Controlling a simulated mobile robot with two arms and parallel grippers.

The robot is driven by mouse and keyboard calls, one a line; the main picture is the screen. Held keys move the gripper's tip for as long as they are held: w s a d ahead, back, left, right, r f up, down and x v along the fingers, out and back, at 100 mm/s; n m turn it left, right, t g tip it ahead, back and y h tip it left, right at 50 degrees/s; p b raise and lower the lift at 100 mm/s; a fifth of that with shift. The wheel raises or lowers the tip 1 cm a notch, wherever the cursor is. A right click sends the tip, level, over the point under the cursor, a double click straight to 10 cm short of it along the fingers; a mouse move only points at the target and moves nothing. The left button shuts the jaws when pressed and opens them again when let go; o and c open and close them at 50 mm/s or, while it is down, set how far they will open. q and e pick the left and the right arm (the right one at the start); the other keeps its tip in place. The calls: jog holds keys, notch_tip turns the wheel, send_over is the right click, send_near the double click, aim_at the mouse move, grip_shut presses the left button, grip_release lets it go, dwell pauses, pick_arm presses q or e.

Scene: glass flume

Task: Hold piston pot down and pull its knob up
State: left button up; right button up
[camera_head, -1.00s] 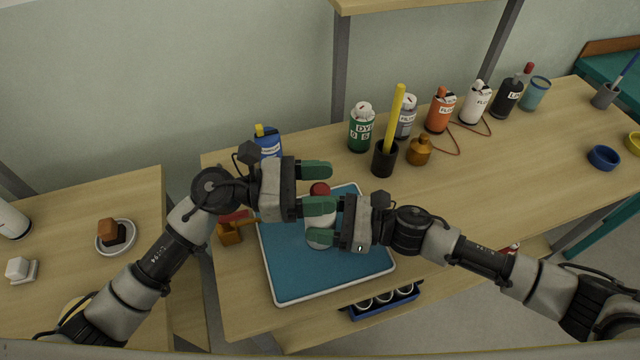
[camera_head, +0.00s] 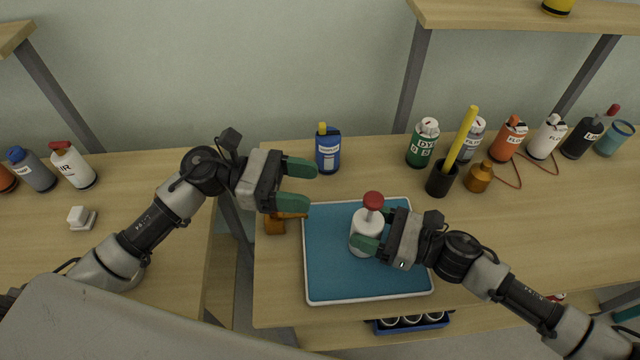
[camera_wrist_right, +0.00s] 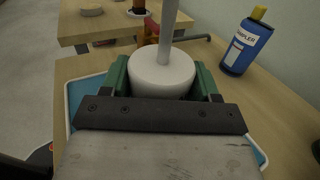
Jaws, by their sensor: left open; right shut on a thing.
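The piston pot (camera_head: 366,232) is a white cylinder with a red knob (camera_head: 373,200) on top. It stands upright on a blue tray (camera_head: 330,275) with a white rim. My right gripper (camera_head: 378,228) is shut around the pot's body from the right. In the right wrist view the pot (camera_wrist_right: 162,75) sits between the green fingers, with a grey rod rising from its top; the knob is out of that frame. My left gripper (camera_head: 300,182) is open and empty, to the upper left of the pot, apart from it.
A blue bottle (camera_head: 328,150) stands behind the tray. An orange-brown object (camera_head: 276,224) lies at the tray's left edge, partly behind my left gripper. A black cup (camera_head: 440,182) with a yellow stick and several bottles stand at the back right. The table right of the tray is mostly clear.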

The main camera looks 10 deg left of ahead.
dwell(0.3)
jog(key=o, duration=1.1)
